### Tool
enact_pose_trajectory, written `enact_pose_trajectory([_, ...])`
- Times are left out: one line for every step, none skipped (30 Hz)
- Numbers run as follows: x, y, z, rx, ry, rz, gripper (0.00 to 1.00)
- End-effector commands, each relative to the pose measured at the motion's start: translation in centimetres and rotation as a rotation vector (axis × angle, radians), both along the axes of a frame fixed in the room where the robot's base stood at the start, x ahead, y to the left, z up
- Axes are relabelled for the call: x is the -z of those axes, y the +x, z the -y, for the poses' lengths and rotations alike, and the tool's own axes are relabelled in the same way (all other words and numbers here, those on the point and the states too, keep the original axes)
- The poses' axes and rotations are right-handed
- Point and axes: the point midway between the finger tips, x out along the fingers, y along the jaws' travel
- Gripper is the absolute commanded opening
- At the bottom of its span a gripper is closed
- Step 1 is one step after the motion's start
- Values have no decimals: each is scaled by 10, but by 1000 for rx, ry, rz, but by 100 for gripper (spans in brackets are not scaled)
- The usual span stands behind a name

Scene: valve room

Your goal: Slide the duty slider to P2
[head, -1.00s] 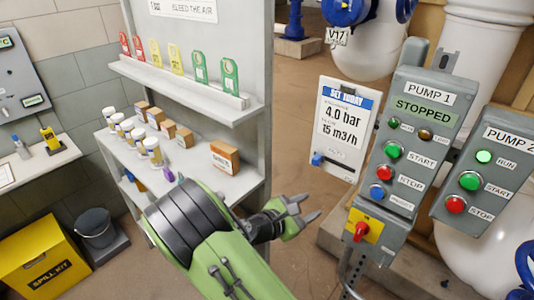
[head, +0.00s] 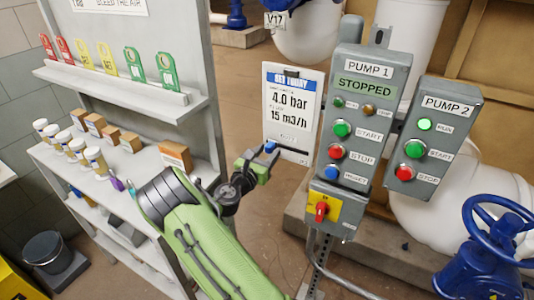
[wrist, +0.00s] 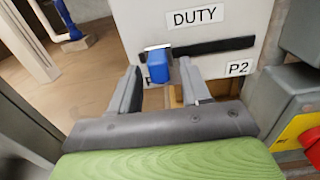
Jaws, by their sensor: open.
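The duty slider is a blue knob (wrist: 158,65) on a black slot (wrist: 215,47) below the DUTY label (wrist: 195,17) in the wrist view. It sits at the left end of the slot. The P2 mark (wrist: 238,69) is at the right end; the mark at the left end is mostly hidden by a finger. My gripper (wrist: 163,82) is open, its fingers either side of the knob and just below it; I cannot tell whether either touches it. In the head view, the knob (head: 270,147) shows at the board's (head: 292,115) lower left, beside my gripper (head: 262,162).
The Pump 1 box (head: 360,100), reading STOPPED, stands right of the board, with a red switch on a yellow plate (head: 322,208) below. The Pump 2 box (head: 432,140) is further right. A shelf (head: 120,180) with jars and cartons stands left. A blue handwheel (head: 497,228) is lower right.

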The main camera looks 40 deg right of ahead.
Motion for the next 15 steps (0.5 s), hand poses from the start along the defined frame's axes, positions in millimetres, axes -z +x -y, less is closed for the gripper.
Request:
enact_pose_trajectory([0, 1, 3, 1, 0, 0, 47])
enact_pose_trajectory([0, 1, 4, 0, 0, -1, 47])
enact_pose_trajectory([0, 2, 5, 0, 0, -1, 47])
enact_pose_trajectory([0, 2, 5, 0, 0, -1, 47])
enact_pose_trajectory([0, 2, 5, 0, 0, -1, 47])
enact_pose_trajectory([0, 2, 5, 0, 0, -1, 47])
enact_pose_trajectory([0, 2, 5, 0, 0, -1, 47])
enact_pose_trajectory([0, 2, 5, 0, 0, -1, 47])
enact_pose_trajectory([0, 2, 5, 0, 0, -1, 45])
enact_pose_trajectory([0, 2, 5, 0, 1, -1, 41])
enact_pose_trajectory([0, 2, 5, 0, 1, -1, 36])
enact_pose_trajectory([0, 2, 5, 0, 1, -1, 30])
enact_pose_trajectory([0, 2, 5, 0, 1, -1, 25])
enact_pose_trajectory([0, 2, 5, 0, 1, -1, 21])
enact_pose_trajectory([0, 2, 4, 0, 1, -1, 15])
